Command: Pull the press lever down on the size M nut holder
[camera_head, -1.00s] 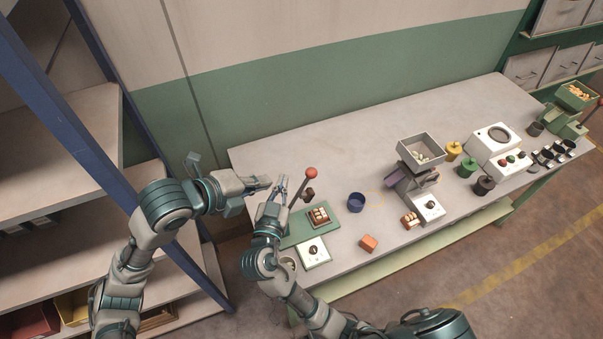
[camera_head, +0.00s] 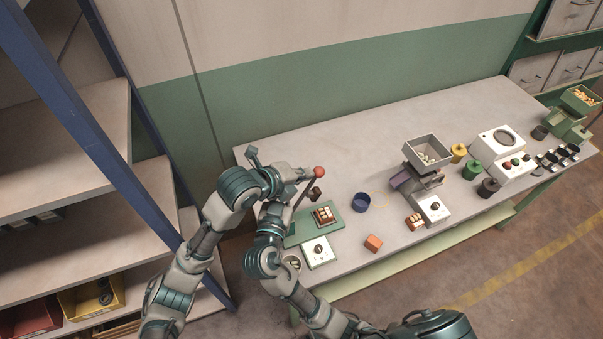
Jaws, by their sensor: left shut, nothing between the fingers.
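A lever with a red ball knob (camera_head: 319,172) rises at a tilt from a green press base (camera_head: 300,232) at the table's left end. A dark block (camera_head: 317,194) sits beside the rod. A brown nut holder (camera_head: 324,215) with pale pieces lies on the base; I cannot read a size mark. My left gripper (camera_head: 303,174) is shut and empty, pointing right at the upper lever just left of the knob; I cannot tell whether it touches.
A white box with a black dial (camera_head: 318,252) stands at the base's front. A blue cup (camera_head: 361,202), an orange block (camera_head: 373,243) and a second brown holder (camera_head: 414,221) lie to the right. A grey hopper (camera_head: 428,152) stands mid-table.

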